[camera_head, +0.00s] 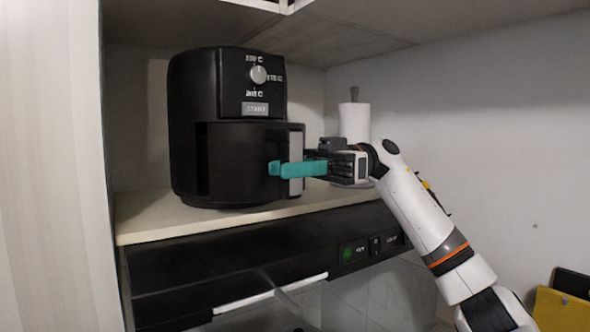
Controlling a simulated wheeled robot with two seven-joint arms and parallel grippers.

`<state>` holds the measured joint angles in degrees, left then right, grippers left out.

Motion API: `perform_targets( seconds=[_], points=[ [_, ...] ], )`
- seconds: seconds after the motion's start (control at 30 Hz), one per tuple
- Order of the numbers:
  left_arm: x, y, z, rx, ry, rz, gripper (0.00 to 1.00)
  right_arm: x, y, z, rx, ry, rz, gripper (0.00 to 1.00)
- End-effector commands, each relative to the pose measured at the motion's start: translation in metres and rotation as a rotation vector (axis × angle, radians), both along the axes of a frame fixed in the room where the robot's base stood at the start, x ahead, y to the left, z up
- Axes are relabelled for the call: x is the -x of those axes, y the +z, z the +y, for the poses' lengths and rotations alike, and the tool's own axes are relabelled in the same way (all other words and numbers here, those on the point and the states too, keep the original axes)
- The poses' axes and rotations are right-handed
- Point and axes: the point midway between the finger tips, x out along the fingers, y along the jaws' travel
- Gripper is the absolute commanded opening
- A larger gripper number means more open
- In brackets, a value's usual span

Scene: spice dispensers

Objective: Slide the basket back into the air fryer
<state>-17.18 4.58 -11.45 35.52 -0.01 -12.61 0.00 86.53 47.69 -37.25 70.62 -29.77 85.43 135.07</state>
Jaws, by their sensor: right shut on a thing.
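The black air fryer (208,110) stands upright on a shelf, with a round dial and a label on its upper front. Its basket (240,165) shows as the dark front below; I cannot tell exactly how far it sticks out. The basket's handle (296,160) is at the right of the basket front, with a light grey face. My right gripper (290,169), with teal fingers, reaches in from the right and is shut on the handle. The far finger is mostly hidden. My left gripper is not in view.
A white paper roll (355,122) on a holder stands behind my right gripper. The pale shelf (150,222) ends at a front edge above a black appliance panel (230,262). A wall panel (50,160) bounds the left, and a cabinet hangs above.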

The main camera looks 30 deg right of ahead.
Motion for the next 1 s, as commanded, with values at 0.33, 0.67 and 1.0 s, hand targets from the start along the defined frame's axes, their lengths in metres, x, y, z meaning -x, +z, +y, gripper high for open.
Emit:
perform_targets(
  seconds=[0.33,0.67,1.0],
  points=[
    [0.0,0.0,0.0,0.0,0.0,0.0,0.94,-0.008,0.001,0.001,-0.002,-0.001,-0.005,0.0],
    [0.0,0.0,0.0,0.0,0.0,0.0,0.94,-0.016,0.002,0.002,-0.001,0.0,-0.004,0.0],
    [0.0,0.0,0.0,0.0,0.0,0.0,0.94,-0.025,0.002,0.002,-0.003,0.0,-0.005,0.0]
  ],
)
